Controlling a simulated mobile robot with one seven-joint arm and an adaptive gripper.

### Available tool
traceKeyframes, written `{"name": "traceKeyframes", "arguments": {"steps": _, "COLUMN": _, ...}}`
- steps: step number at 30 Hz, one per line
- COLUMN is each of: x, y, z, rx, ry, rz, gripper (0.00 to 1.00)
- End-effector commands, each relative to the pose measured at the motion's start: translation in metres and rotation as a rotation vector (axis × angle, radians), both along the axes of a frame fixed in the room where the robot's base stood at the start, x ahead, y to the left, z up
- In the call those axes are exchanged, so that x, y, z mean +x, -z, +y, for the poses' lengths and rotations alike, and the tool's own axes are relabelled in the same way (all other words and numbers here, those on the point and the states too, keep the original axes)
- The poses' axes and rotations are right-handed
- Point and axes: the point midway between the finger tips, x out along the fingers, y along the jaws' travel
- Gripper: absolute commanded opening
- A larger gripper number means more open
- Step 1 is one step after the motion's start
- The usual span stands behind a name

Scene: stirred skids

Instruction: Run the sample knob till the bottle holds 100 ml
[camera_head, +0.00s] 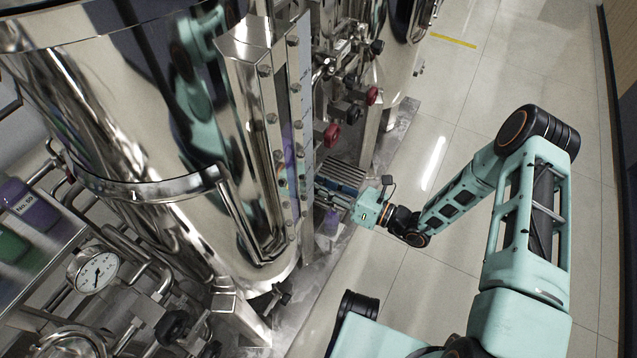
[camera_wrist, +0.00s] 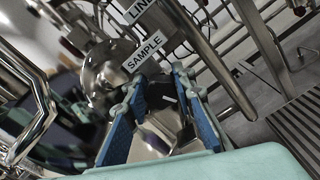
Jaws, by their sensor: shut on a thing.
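My gripper (camera_head: 334,198) is at the lower side of the tall steel tank, among small fittings. In the wrist view its two blue-padded fingers (camera_wrist: 155,105) close around a dark fitting just below the SAMPLE label (camera_wrist: 147,51). This fitting is the sample knob (camera_wrist: 158,92), mostly hidden between the fingers. A small purplish vessel (camera_head: 328,222), apparently the bottle, stands just below my gripper in the head view. Its fill level is too small to read, and the bottle cannot be made out in the wrist view.
The shiny steel tank (camera_head: 120,110) fills the left. Red-handled valves (camera_head: 332,134) stick out above my gripper. A pressure gauge (camera_head: 93,271) and pipes crowd the lower left. A second label, partly cut off, shows above SAMPLE. The tiled floor (camera_head: 430,130) at right is clear.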

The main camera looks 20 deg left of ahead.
Motion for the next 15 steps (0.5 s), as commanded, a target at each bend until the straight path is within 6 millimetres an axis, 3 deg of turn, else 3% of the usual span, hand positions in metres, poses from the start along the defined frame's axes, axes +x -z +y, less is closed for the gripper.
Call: {"name": "traceKeyframes", "arguments": {"steps": 15, "x": 0.0016, "y": 0.0014, "z": -0.0010, "rx": 0.034, "ry": 0.002, "rz": 0.396, "gripper": 0.00}}
